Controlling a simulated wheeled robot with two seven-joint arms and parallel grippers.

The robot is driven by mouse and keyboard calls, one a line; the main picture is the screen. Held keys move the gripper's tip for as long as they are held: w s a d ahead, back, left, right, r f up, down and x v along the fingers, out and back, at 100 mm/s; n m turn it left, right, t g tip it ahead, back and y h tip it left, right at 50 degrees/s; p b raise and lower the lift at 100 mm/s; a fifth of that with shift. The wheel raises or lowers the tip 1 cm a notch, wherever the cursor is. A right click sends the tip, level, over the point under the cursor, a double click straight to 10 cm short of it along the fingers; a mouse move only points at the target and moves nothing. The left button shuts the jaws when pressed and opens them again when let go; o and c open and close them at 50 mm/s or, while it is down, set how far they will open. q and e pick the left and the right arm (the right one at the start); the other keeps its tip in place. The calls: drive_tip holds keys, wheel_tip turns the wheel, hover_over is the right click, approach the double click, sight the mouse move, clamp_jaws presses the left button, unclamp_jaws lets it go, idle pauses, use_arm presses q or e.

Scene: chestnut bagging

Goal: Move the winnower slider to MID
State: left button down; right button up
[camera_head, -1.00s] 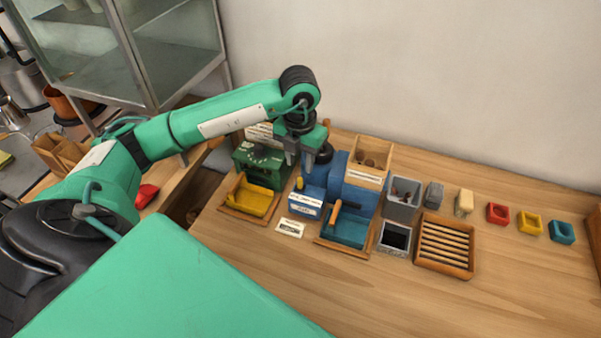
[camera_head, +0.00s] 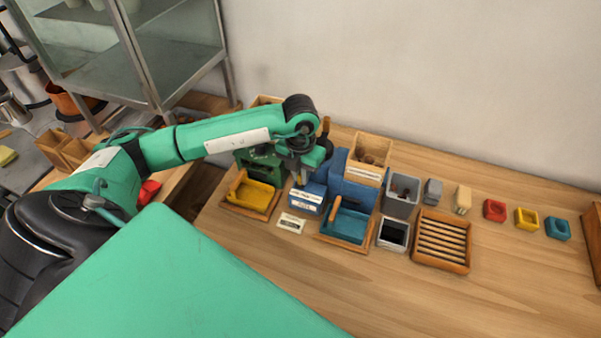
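The blue winnower (camera_head: 359,191) stands on the wooden table, with a blue tray (camera_head: 345,226) at its front and a wooden hopper box (camera_head: 369,158) on top. A blue box with a white label (camera_head: 307,200) sits at its left front. My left gripper (camera_head: 301,178) points down just above and behind this blue box, beside the winnower. Its fingers are small and dark, and I cannot tell whether they touch anything. The slider itself cannot be made out; the gripper may hide it. My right gripper is not in view.
A green machine (camera_head: 262,162) with a yellow tray (camera_head: 253,194) stands to the left. A small card (camera_head: 291,223) lies in front. To the right are grey bins (camera_head: 402,195), a slatted wooden tray (camera_head: 443,242), and red, yellow and teal blocks. The front right of the table is clear.

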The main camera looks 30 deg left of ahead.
use_arm(q)
drive_tip(key=shift+w+d, duration=0.1)
drive_tip(key=shift+d, duration=0.25)
drive_tip(key=shift+w+d+b, duration=0.2)
drive_tip(key=shift+d+b, duration=0.45)
drive_tip(key=shift+d, duration=0.2)
drive_tip(key=c, duration=1.4)
unclamp_jaws()
drive_tip(key=shift+r, duration=0.1)
